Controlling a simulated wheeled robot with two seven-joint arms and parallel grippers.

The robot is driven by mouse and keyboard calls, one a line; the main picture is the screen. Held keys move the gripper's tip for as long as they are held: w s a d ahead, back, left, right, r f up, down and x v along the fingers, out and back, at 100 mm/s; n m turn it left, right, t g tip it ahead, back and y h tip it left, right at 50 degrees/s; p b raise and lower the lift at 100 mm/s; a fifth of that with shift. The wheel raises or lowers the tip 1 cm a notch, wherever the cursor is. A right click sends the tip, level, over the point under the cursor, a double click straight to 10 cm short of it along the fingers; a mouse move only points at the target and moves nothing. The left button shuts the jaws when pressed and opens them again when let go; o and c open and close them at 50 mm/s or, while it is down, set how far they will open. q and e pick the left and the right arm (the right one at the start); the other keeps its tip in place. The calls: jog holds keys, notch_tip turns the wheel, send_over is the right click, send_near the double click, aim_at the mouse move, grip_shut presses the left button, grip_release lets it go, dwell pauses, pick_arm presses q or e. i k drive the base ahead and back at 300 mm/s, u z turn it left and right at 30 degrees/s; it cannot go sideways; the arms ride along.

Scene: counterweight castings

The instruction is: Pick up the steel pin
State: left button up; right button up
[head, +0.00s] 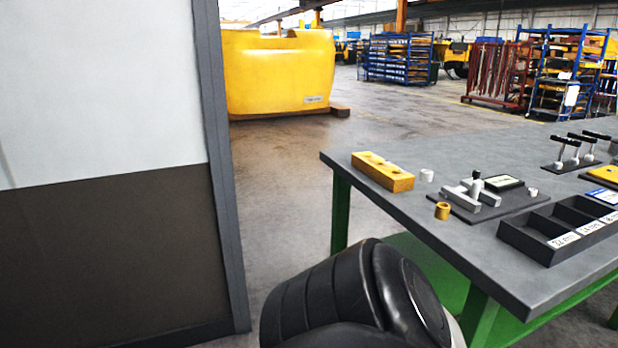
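A short silver-white cylinder (427,175) stands on the grey table near its left edge, beside a yellow block with holes (382,171). A smaller silver piece (533,191) sits at the right edge of a dark fixture plate. I cannot tell for certain which of these is the steel pin. A brass-coloured ring or bushing (442,210) stands in front of the plate. Neither of my grippers shows in the head view.
The table (410,212) has green legs. A clamp fixture (472,193) and a black divided tray (560,230) stand on it. A wall panel (105,200) closes off the left. Open floor (290,165) runs back to a large yellow casting (278,72) and racks (398,58).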

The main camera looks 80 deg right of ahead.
aim_at(475, 187)
jog(key=z, duration=2.6)
